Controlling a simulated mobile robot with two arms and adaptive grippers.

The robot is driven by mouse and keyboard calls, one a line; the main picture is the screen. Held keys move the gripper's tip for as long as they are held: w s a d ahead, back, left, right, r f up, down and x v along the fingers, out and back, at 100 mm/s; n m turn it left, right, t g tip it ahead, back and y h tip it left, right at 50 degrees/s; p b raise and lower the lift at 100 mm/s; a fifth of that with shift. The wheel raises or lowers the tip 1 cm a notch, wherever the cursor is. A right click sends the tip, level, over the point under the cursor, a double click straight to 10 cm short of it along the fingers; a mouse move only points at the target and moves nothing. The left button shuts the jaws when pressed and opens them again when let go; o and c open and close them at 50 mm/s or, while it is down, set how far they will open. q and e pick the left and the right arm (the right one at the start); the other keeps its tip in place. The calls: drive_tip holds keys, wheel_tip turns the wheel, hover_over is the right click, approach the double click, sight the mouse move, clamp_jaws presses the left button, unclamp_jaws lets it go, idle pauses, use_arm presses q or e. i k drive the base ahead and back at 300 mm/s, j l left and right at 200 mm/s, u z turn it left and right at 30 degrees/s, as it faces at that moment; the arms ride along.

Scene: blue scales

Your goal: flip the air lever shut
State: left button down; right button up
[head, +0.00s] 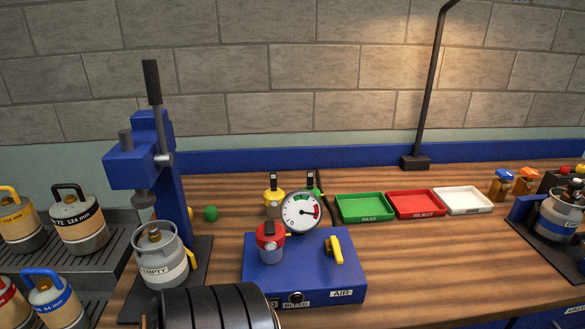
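The yellow air lever (334,250) sits on the top of a blue box (300,268), at its right side, above a white label reading AIR. The lever points roughly front to back across the box top, slightly slanted. A round pressure gauge (301,212) stands at the back of the box, its needle pointing to the right. A red-topped canister (270,241) stands on the box's left part.
A blue press (152,160) stands left, with a canister marked EMPTY (160,262) at its base. Green (365,209), red (416,206) and white (463,202) trays lie behind, to the right. Bare wooden table (430,255) lies right of the box.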

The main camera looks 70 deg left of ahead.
sight(334, 240)
drive_tip(key=u, duration=2.05)
